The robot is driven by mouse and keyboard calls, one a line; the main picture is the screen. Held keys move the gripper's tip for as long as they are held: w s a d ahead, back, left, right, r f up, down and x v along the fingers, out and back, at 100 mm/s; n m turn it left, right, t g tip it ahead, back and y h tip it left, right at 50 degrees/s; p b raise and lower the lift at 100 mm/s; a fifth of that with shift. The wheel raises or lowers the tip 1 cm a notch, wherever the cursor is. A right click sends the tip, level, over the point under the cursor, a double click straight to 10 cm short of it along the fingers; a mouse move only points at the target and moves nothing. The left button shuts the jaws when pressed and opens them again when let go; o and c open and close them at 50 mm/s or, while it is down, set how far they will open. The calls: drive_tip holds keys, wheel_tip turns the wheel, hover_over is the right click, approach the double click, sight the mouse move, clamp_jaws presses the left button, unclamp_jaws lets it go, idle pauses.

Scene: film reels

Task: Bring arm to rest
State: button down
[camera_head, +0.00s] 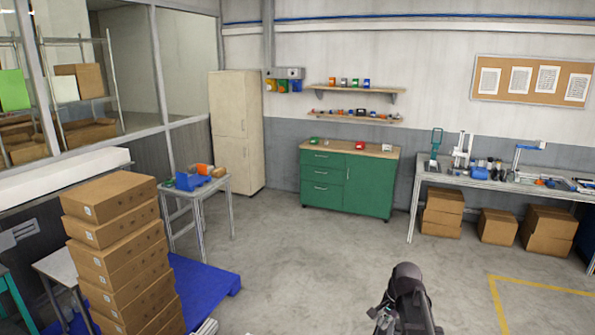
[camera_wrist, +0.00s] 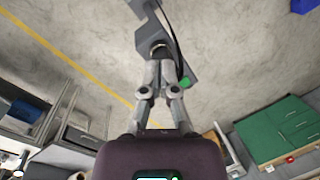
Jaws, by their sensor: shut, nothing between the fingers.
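My gripper (camera_wrist: 160,55) shows in the middle of the wrist view, its two fingers drawn together at the tips. Nothing is held between them. It hangs in free air above the bare concrete floor. In the head view my dark arm (camera_head: 408,300) stands up at the bottom, right of the middle, and the fingers cannot be made out clearly there. No film reel can be made out in either view.
A green cabinet (camera_head: 346,190) stands at the back wall, and a long workbench (camera_head: 425,178) is at the right. Stacked cardboard boxes (camera_head: 115,255) and a blue pallet (camera_head: 215,282) are at the left. The floor (camera_head: 310,265) around my arm is clear.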

drive_tip(key=s+a+n+h, duration=0.2)
drive_tip(key=s+a+n, duration=0.6)
drive_tip(key=s+n, duration=0.15)
wheel_tip(320, 180, down, 19)
drive_tip(key=s+n+b, duration=0.1)
drive_tip(key=s+b, duration=0.1)
drive_tip(key=b, duration=1.6)
drive_tip(key=shift+s+r+g, duration=0.15)
drive_tip(key=shift+s+g, duration=0.15)
drive_tip(key=shift+g, duration=0.1)
drive_tip(key=shift+s+a, duration=0.1)
